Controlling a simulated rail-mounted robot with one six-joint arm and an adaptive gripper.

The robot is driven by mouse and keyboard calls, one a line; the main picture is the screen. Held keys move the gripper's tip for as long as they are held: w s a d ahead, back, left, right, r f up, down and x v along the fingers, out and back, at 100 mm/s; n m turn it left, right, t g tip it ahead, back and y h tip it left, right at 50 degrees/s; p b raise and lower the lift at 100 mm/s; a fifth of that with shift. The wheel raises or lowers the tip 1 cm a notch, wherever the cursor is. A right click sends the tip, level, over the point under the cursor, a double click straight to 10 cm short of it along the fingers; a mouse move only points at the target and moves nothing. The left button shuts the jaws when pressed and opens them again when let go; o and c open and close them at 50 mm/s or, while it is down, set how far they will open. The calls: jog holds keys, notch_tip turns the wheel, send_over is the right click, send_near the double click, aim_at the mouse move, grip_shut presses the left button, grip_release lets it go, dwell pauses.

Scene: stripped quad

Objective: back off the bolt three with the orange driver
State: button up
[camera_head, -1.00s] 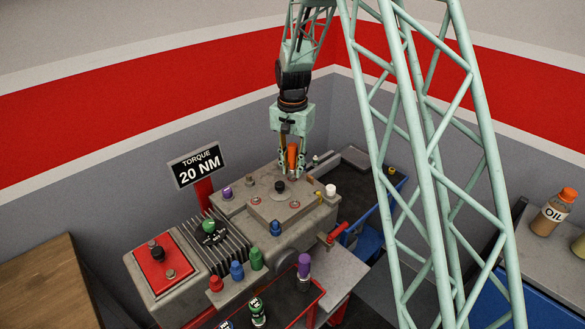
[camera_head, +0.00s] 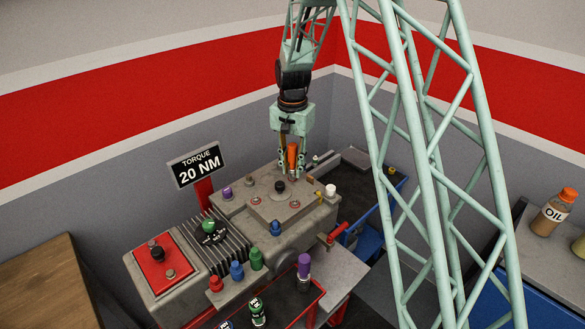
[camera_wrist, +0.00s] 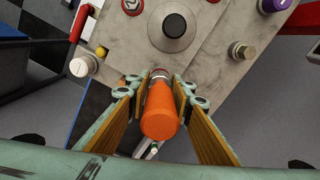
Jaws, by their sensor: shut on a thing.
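The orange driver (camera_head: 293,156) is upright between the fingers of my gripper (camera_head: 292,170), which is shut on it. The wrist view shows the orange driver (camera_wrist: 161,115) from above, its lower end toward the grey machine block (camera_wrist: 205,50). My gripper (camera_wrist: 160,95) has a finger on each side of it. The driver's tip, and any bolt under it, are hidden, so I cannot tell whether they touch. I see no number that marks bolt three. Several bolts show on the block, one with a red ring (camera_head: 256,202) and another with a red ring (camera_head: 294,204).
A black knob (camera_head: 280,186) stands on the block near the driver. A white cap (camera_head: 331,190) and a purple cap (camera_head: 227,193) are on its edges. A sign (camera_head: 197,165) reads torque 20 NM. Coloured drivers stand in front, including a purple one (camera_head: 304,266).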

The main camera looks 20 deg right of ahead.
aim_at(292, 145)
jog(key=shift+f+b, duration=0.45)
jog(key=shift+f, duration=0.3)
jog(key=shift+n, duration=1.4)
jog(key=shift+r+p, duration=0.95)
jog(key=shift+r, duration=1.15)
dwell(1.1)
jog(key=shift+r+p, duration=0.95)
jog(key=shift+r, duration=1)
jog(key=s+f+n+b, duration=0.3)
jog(key=b, duration=0.1)
jog(key=shift+s+f+b, duration=0.35)
jog(key=shift+s, duration=0.05)
jog(key=shift+s+f+n+b, duration=0.7)
jog(key=shift+s+n+b, duration=0.2)
jog(key=shift+s+n, duration=0.1)
